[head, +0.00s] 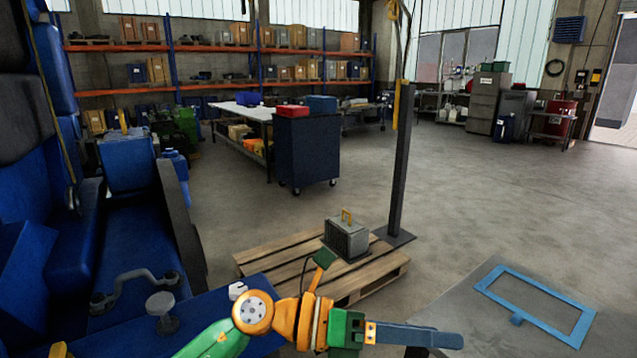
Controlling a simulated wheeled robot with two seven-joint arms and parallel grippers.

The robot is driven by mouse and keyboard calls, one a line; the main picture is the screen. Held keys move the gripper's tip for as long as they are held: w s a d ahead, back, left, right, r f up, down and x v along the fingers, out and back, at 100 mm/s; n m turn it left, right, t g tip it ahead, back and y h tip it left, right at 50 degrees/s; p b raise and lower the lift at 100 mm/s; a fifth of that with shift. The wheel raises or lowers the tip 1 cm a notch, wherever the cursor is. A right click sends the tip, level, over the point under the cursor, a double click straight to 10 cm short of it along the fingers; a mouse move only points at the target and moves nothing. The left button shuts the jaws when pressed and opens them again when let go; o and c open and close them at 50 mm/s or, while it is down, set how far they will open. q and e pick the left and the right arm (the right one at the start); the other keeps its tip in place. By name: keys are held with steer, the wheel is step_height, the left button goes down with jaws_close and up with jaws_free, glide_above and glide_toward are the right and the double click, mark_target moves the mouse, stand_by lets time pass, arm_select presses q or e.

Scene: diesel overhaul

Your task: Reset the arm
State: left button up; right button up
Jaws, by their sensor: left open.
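My left arm, green and orange, comes in along the bottom of the head view. My left gripper (440,349) is at its end, at the bottom right of centre. A blue-grey finger points right, and the lower finger is partly cut off by the frame edge. The gripper is open, and I see nothing held in it. It is close to the left edge of a grey table top; I cannot tell its height above it. My right gripper is out of view.
A grey table (450,310) with a blue rectangular frame (545,301) is at lower right. A wooden pallet (375,281) carries a grey box (347,239) beside a dark post (401,160). Blue machinery (130,240) fills the left. Open floor lies beyond the table.

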arm_select(q)
steer(key=w+a+r+n+t, duration=0.2)
steer(key=w+a+n+t, duration=0.2)
steer(key=n+t, duration=0.6)
steer(key=w+a+r+n+t, duration=0.2)
steer(key=w+a+n+t, duration=0.2)
steer(key=n+t, duration=0.55)
steer(key=a+f+n+g+y, duration=0.2)
steer(key=a+f+n+y, duration=1.4)
steer(key=f+n, duration=0.35)
steer(key=s+a+f+n+g+y, duration=0.1)
steer(key=s+a+f+n+g, duration=0.2)
steer(key=s+f+g, duration=0.6)
steer(key=s+a+f+n+g, duration=0.25)
steer(key=s+f, duration=0.35)
steer(key=s, duration=0.6)
steer(key=s+f+g, duration=0.1)
steer(key=s+f, duration=0.1)
steer(key=f, duration=0.7)
steer(key=s+f+g, duration=0.1)
steer(key=s+f, duration=0.1)
steer(key=f, duration=0.7)
steer(key=s+a+f+g, duration=0.1)
steer(key=s+a+f, duration=0.1)
steer(key=s+f, duration=0.7)
steer(key=shift+s+a+f+m, duration=0.25)
steer(key=shift+s+m, duration=0.1)
steer(key=shift+s, duration=0.9)
